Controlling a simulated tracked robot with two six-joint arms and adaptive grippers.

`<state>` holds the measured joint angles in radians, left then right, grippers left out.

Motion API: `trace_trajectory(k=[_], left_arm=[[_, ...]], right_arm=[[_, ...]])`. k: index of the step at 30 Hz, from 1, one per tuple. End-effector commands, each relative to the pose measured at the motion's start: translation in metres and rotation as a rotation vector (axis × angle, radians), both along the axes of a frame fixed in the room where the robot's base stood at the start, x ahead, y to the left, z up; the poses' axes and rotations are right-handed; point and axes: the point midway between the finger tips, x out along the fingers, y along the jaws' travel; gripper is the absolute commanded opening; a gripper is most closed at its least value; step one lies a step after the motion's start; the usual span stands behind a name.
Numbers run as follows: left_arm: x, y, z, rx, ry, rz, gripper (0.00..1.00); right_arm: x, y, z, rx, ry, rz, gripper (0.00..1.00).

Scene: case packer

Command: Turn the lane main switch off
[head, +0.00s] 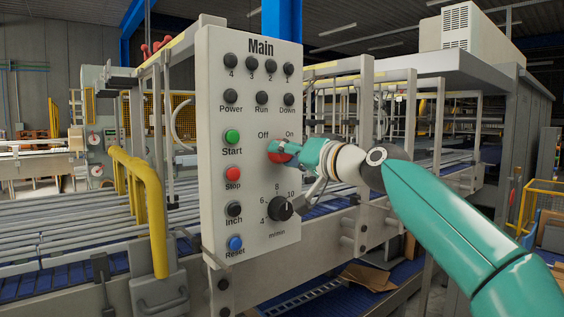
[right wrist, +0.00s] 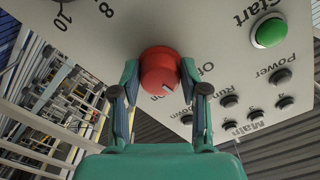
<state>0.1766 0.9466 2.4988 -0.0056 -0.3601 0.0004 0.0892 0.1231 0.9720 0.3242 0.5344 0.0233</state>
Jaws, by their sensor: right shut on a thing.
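The grey Main panel (head: 250,185) stands upright in the head view. Its red main switch knob (head: 280,157) sits below the "Off" and "On" labels, partly hidden by my gripper. My right gripper (head: 281,148) reaches in from the right and is shut on this knob. In the right wrist view, the two fingers of the right gripper (right wrist: 160,82) hold the round red knob (right wrist: 158,66) from both sides. A pale mark on the knob lies on the side near the "On" label; its exact angle is hard to tell. My left gripper is not in view.
The green Start button (head: 232,137) and red Stop button (head: 233,173) are left of the switch. The black speed dial (head: 281,208) is just below it. A yellow rail (head: 147,200) stands left of the panel, with conveyor rollers behind.

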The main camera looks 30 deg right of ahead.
Motion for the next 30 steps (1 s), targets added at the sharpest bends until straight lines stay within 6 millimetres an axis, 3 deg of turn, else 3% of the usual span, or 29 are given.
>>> trace_trajectory(k=[18,30], left_arm=[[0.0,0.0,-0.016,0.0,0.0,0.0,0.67],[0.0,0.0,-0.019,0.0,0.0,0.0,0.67]], right_arm=[[-0.002,-0.002,0.007,-0.53,-0.06,-0.01,0.09],[-0.003,-0.001,0.009,-0.664,-0.073,-0.008,0.09]])
